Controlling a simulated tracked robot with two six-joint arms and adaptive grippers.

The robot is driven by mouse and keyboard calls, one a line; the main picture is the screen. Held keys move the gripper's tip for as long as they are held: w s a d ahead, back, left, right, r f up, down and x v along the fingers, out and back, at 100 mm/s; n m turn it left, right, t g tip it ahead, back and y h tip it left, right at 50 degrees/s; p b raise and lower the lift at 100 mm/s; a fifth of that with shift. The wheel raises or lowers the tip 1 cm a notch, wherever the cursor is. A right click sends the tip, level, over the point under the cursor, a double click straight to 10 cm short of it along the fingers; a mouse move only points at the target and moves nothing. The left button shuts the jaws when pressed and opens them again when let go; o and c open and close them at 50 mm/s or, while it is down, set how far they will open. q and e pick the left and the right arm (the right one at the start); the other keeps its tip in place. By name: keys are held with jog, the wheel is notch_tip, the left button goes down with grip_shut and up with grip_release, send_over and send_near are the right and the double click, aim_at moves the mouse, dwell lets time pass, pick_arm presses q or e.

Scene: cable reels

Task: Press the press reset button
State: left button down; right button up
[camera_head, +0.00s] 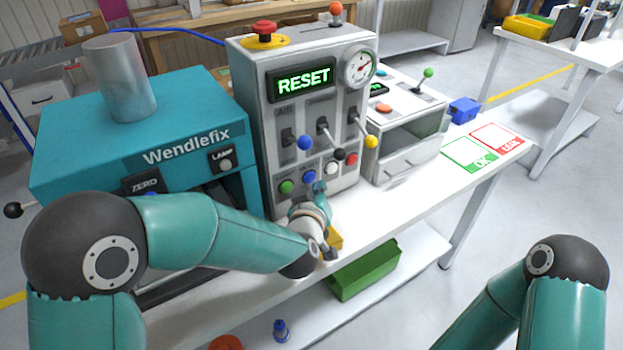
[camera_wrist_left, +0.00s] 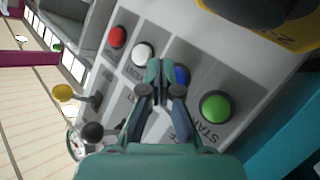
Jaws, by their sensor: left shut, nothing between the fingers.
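The grey control cabinet (camera_head: 315,130) has a lit display reading RESET (camera_head: 303,82) and a row of buttons low on its front. The blue button (camera_head: 309,177) is between the green button (camera_head: 286,187) and the white button (camera_head: 331,168). My left gripper (camera_head: 318,188) is shut and empty, its tips at the panel by the blue button. In the left wrist view the shut fingertips (camera_wrist_left: 160,70) partly cover the blue button (camera_wrist_left: 182,75); I cannot tell if they touch it. The label under it is hidden. My right gripper is out of view.
A teal Wendlefix machine (camera_head: 150,140) stands to the left, a grey tester (camera_head: 405,135) to the right. A green bin (camera_head: 365,272) sits on the lower shelf.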

pick_arm(q)
jog(key=shift+w+a, duration=0.1)
jog(key=shift+w, duration=0.05)
dwell(0.5)
jog(key=shift+w+a+r, duration=0.1)
jog(key=shift+w+a, duration=0.05)
jog(key=shift+w, duration=0.05)
jog(key=shift+w+a, duration=0.3)
jog(key=shift+w, duration=0.05)
dwell(0.8)
jog(key=shift+s+d, duration=0.1)
jog(key=shift+d, duration=0.05)
jog(key=shift+s+d+b, duration=0.35)
jog(key=shift+s+d, duration=0.05)
jog(key=shift+s, duration=0.2)
dwell(0.3)
jog(key=shift+s+d, duration=0.75)
jog(key=shift+s, duration=0.3)
jog(key=shift+s+d, duration=0.7)
jog(key=shift+s, duration=0.3)
